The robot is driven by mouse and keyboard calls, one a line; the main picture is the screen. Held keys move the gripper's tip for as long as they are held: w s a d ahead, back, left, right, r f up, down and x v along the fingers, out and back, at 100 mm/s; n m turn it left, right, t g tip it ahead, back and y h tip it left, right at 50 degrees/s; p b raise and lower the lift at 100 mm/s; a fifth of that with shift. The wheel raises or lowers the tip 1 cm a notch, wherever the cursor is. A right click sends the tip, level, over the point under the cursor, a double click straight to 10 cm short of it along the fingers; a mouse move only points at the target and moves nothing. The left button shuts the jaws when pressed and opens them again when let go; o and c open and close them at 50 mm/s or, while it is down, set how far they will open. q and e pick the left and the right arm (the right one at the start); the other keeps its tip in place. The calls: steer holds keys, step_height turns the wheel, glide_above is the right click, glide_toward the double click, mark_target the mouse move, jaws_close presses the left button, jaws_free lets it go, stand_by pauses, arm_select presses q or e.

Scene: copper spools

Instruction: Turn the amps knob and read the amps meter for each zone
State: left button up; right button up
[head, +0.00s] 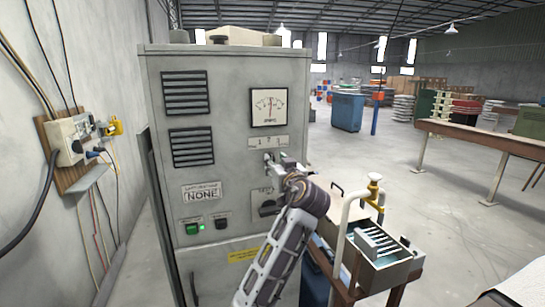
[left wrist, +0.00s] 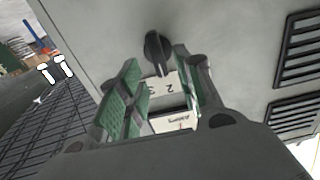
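A grey cabinet (head: 225,120) carries the amps meter (head: 268,106), a white dial whose needle stands near mid-scale; its digits are too small to read. Below it is a plate marked 1 2 3 (head: 268,142). My left gripper (head: 272,160) is at the panel just under this plate. In the left wrist view the black knob (left wrist: 157,52) shows upside down between the tips of my open left gripper (left wrist: 158,58). Whether the fingers touch it, I cannot tell. The number plate (left wrist: 165,88) and part of the meter (left wrist: 183,122) show between the fingers. My right gripper is out of view.
A second dark knob (head: 268,208) sits lower on the panel, partly behind my arm. A green switch (head: 194,228) is lower left, under a NONE plate (head: 201,192).

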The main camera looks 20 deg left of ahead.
arm_select(q)
steer(key=shift+p+x, duration=0.5)
steer(key=shift+x, duration=1.4)
jaws_close()
